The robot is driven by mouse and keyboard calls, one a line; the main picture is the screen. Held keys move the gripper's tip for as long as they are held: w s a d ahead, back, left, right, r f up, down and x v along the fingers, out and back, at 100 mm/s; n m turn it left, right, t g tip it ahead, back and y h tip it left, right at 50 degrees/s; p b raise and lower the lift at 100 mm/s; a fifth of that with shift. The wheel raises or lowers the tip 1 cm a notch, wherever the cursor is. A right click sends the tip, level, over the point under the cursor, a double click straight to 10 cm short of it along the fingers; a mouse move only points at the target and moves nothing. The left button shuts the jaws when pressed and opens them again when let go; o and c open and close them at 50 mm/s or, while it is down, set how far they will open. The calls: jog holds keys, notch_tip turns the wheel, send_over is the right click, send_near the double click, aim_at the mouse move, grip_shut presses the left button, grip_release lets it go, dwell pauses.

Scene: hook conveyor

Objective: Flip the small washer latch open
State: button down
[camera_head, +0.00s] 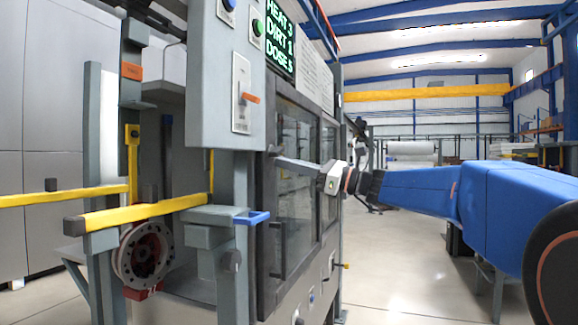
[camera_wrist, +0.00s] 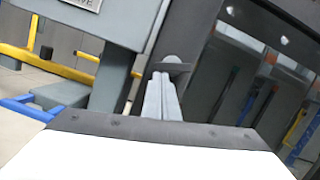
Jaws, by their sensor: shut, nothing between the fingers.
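The washer is a grey cabinet with dark-framed glass doors (camera_head: 297,190), seen in the middle of the head view. My gripper (camera_head: 278,161) reaches in from the right, and its long grey fingers lie together with no gap. The fingertips are at the upper left edge of the door frame. In the wrist view my fingers (camera_wrist: 161,80) point up at a small dark grey latch piece (camera_wrist: 172,67) on the door's edge post. The tips appear to touch or nearly touch it; I cannot tell which. In the head view the latch is too small and covered to make out.
A control box (camera_head: 222,75) with buttons, an orange-handled switch (camera_head: 249,98) and a lit display (camera_head: 280,42) hangs above left of my fingers. A blue bracket (camera_head: 254,217) juts out below. Yellow rails (camera_head: 135,213) and a round flanged part (camera_head: 143,255) are at left. Open floor lies right.

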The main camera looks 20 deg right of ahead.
jog(key=shift+s+a+r+m+t, duration=0.1)
jog(key=shift+s+m+t, duration=0.05)
jog(key=shift+m, duration=0.4)
jog(key=shift+s+a+r+m+t, duration=0.1)
jog(key=shift+m+t, duration=0.05)
jog(key=shift+m, duration=0.4)
jog(key=shift+s, duration=0.1)
